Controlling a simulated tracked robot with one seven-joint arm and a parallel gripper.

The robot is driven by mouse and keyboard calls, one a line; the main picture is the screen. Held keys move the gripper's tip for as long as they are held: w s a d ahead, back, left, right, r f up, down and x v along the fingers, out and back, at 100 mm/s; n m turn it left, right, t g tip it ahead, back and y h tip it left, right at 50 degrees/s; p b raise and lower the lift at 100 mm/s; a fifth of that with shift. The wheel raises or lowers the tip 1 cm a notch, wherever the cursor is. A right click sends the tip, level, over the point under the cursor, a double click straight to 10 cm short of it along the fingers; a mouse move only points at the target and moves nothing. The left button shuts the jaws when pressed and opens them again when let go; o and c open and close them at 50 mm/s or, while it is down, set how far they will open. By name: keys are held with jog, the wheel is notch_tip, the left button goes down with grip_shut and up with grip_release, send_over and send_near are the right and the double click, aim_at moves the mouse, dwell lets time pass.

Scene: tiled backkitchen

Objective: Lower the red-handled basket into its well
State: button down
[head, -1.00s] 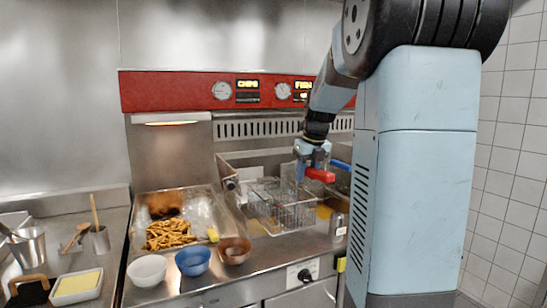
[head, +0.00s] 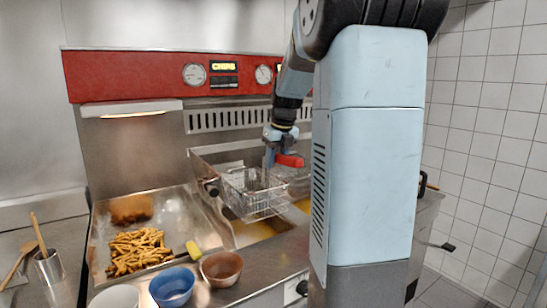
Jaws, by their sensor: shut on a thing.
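My gripper (head: 277,154) is shut on the red handle (head: 291,161) of the wire basket (head: 254,193). The basket hangs below and left of the gripper, about level, over the steel fryer. Yellow oil (head: 252,228) shows in the fryer well below the basket's front left. More oil shows at its right. The basket looks empty, and I cannot tell whether its bottom touches the oil. My own column hides the right part of the fryer.
A steel tray (head: 205,232) with chips (head: 138,250) and a brown fried heap (head: 130,208) lies left of the fryer. A blue bowl (head: 172,287), a brown bowl (head: 221,268) and a white bowl (head: 114,298) stand along the front edge. The red control panel (head: 130,75) is behind.

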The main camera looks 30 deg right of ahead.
jog(key=shift+a+f, duration=0.15)
jog(key=shift+f, duration=5.35)
jog(key=shift+a+f, duration=0.1)
jog(key=shift+f, duration=5.85)
jog(key=c, duration=0.6)
grip_release()
